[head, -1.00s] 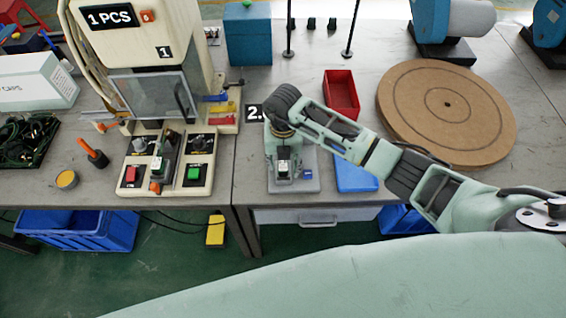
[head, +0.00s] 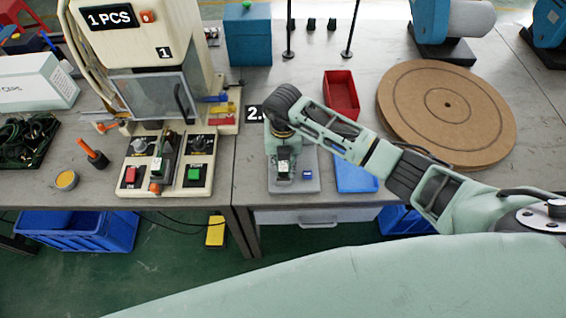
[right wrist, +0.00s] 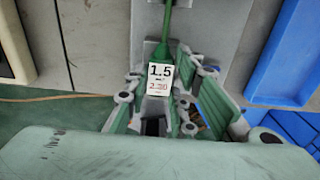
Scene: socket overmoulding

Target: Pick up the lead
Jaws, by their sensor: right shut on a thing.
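The lead (right wrist: 183,32) shows in the right wrist view as a green cable running up from between the fingers, with a white tag (right wrist: 160,78) reading 1.5 in front. My right gripper (right wrist: 158,118) is shut on the lead close to the tag. In the head view my right gripper (head: 283,172) points down over a grey plate (head: 300,186) at the table's front edge, and the tag (head: 283,166) shows between its fingers. Most of the lead is hidden by my right arm in the head view. My left gripper is not in view.
A moulding machine (head: 138,45) with red and green buttons stands to the left. A blue tray (head: 357,178) lies right beside the plate. A red bin (head: 341,92) and a round wooden disc (head: 447,120) are behind and right. Blue crates sit below the table.

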